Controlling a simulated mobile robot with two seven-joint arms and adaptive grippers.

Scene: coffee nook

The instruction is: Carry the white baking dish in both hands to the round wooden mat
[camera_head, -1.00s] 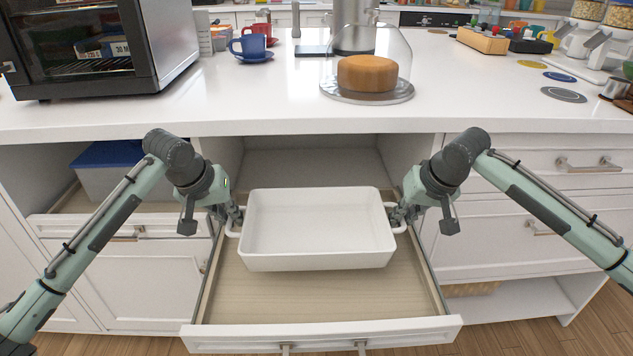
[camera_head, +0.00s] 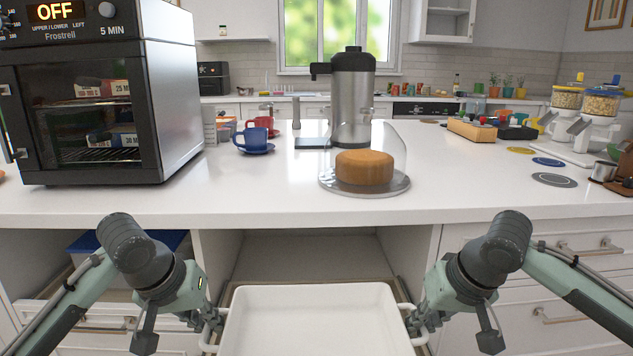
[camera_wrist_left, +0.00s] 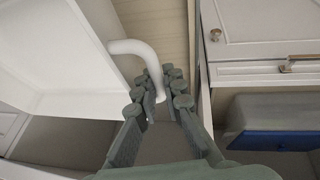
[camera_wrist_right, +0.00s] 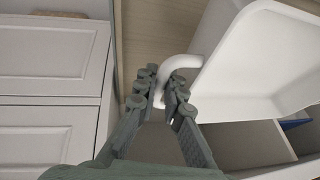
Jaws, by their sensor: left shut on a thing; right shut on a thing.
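The white baking dish (camera_head: 309,318) is low in the head view, in front of the counter and over the open drawer. It looks empty and level; its near part is cut off. My left gripper (camera_head: 213,322) is shut on the dish's left loop handle, which the left wrist view shows between the fingers (camera_wrist_left: 163,82). My right gripper (camera_head: 413,318) is shut on the right handle, seen between the fingers in the right wrist view (camera_wrist_right: 168,85). I cannot make out a round wooden mat with certainty.
The white counter (camera_head: 270,205) holds a black oven (camera_head: 105,100) at left, a blue cup (camera_head: 252,138), a domed cake (camera_head: 364,167) in the middle, and flat discs, one blue (camera_head: 548,162) and one grey (camera_head: 554,180), at right. The front middle is clear.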

